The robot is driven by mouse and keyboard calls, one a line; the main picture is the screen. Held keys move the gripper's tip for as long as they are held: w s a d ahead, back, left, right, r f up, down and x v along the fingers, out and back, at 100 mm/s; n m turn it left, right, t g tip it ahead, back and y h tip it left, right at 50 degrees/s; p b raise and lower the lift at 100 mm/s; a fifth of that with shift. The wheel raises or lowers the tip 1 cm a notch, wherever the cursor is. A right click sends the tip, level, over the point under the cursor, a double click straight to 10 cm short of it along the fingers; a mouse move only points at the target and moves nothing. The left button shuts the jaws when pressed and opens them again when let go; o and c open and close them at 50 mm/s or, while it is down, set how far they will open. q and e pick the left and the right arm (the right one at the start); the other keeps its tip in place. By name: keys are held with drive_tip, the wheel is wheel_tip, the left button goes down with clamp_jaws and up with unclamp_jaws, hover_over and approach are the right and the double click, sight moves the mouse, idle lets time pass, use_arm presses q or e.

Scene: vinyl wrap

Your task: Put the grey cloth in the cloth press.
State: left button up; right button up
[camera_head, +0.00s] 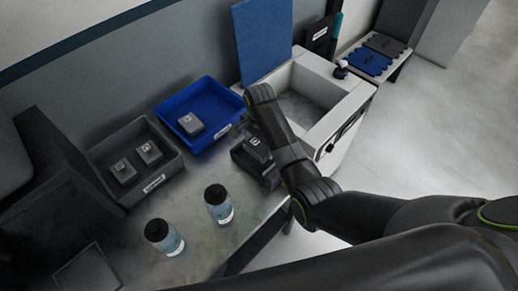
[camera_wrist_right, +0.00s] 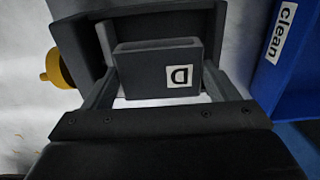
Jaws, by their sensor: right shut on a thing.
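My right gripper (camera_wrist_right: 158,85) is shut on a dark grey block (camera_wrist_right: 150,70) with a white "D" label. In the wrist view, the block lies between its fingers, in front of a dark open-sided housing with a yellow knob (camera_wrist_right: 57,70); I cannot tell whether they touch. In the head view, a labelled dark thing (camera_head: 257,155) shows beside my right arm, on the table right of the blue tray. A flat dark grey piece (camera_head: 385,44) lies on the far-right stand. I cannot tell for sure which thing is the grey cloth or the press. My left gripper is out of view.
A blue tray (camera_head: 168,108), marked "clean" in the wrist view, holds one grey block (camera_head: 190,123). A grey tray (camera_head: 172,168) holds two. Two bottles (camera_head: 218,203) (camera_head: 164,236) stand in front. A white basin (camera_head: 353,100) with an upright blue panel (camera_head: 262,42) stands beyond my arm.

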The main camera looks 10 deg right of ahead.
sight(259, 151)
drive_tip(key=shift+w+f, duration=0.1)
drive_tip(key=shift+f, duration=0.3)
drive_tip(key=f, duration=0.3)
drive_tip(key=shift+w+f, duration=0.2)
drive_tip(key=shift+f, duration=0.05)
drive_tip(key=shift+s+f, duration=0.1)
drive_tip(key=shift+f, duration=0.3)
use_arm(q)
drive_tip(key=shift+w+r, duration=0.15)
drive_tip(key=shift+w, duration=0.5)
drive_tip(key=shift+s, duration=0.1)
use_arm(e)
drive_tip(key=o, duration=0.7)
drive_tip(key=shift+f, duration=0.1)
drive_tip(key=shift+c, duration=0.2)
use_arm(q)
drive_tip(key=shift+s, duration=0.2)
use_arm(e)
drive_tip(key=shift+o, duration=0.4)
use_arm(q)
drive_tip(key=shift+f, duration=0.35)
use_arm(e)
drive_tip(key=shift+r, duration=3.9)
